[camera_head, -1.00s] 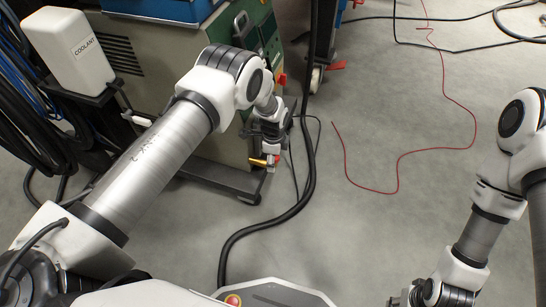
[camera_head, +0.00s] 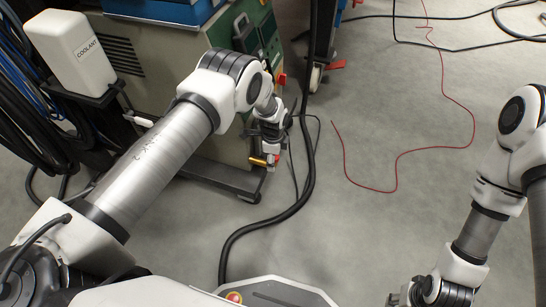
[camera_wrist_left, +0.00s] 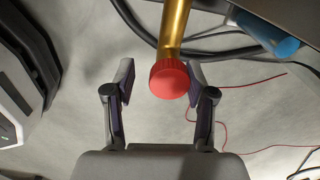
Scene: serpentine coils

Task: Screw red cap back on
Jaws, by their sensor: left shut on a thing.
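A red cap (camera_wrist_left: 169,79) sits at the end of a brass pipe (camera_wrist_left: 174,28) in the left wrist view. In the head view the brass pipe (camera_head: 258,161) sticks out low by the machine, with the cap (camera_head: 273,160) at its end. My left gripper (camera_wrist_left: 160,86) is shut on the cap, one finger on each side; the cap shows closer to the right finger. The gripper (camera_head: 270,146) also shows small in the head view. Whether the cap's thread is engaged is hidden.
The green and beige machine (camera_head: 160,70) stands behind my left arm. A white coolant bottle (camera_head: 76,50) is at the left. A black hose (camera_head: 262,226) runs across the floor beside the gripper. A red wire (camera_head: 440,149) lies on open floor to the right.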

